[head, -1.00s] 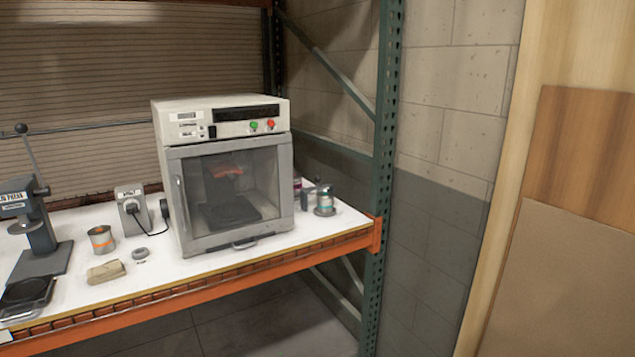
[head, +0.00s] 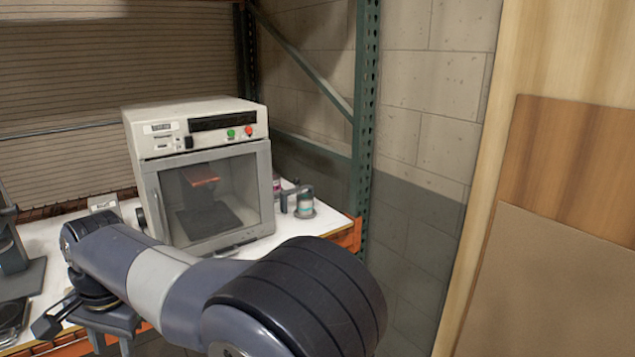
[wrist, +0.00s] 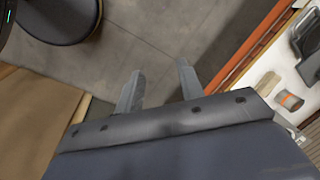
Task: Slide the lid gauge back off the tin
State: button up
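A green rack post (head: 362,130) rises at the bench's right end. A beige block (wrist: 268,84) lies near the orange-banded tin. Wooden boards (head: 560,200) stand at the right.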

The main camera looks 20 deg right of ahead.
aim_at(308, 188)
jog(key=i+l+z, duration=0.15)
jog(key=i+z, duration=1.05)
jog(key=i+j, duration=0.15)
jog(key=i, duration=0.25)
jog(key=i+j, duration=0.15)
jog(key=i, duration=0.2)
jog(key=i+j+z, duration=0.1)
jog(key=i, duration=0.3)
